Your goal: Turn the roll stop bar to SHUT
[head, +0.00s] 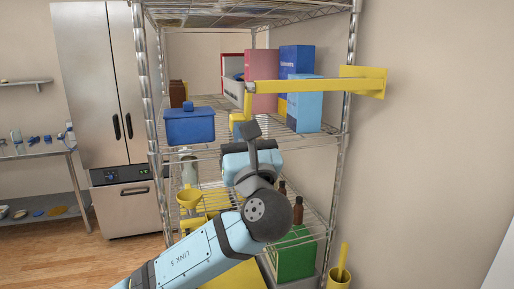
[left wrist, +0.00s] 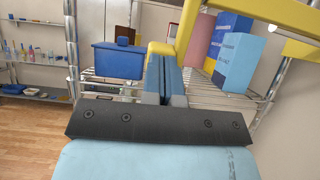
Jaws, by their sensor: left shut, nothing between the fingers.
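The roll stop bar (head: 310,87) is a long yellow bar, about level across the front of the wire shelf. Its right end meets a yellow plate (head: 376,83) by the right post, and its left end bends down. No SHUT label is readable. My left gripper (head: 239,120) is shut and empty, just below and left of the bar's free end, partly hidden by my wrist. In the left wrist view, the shut fingers (left wrist: 163,65) point toward the shelf, with the bar (left wrist: 262,12) above right. I cannot tell if they touch it. My right gripper is out of view.
A blue lidded bin (head: 190,126) stands left of my gripper. Pink, dark blue and light blue boxes (head: 305,104) stand behind the bar. Lower shelves hold a yellow funnel (head: 189,197), brown bottles and a green box (head: 296,256). Open room lies in front of the bar.

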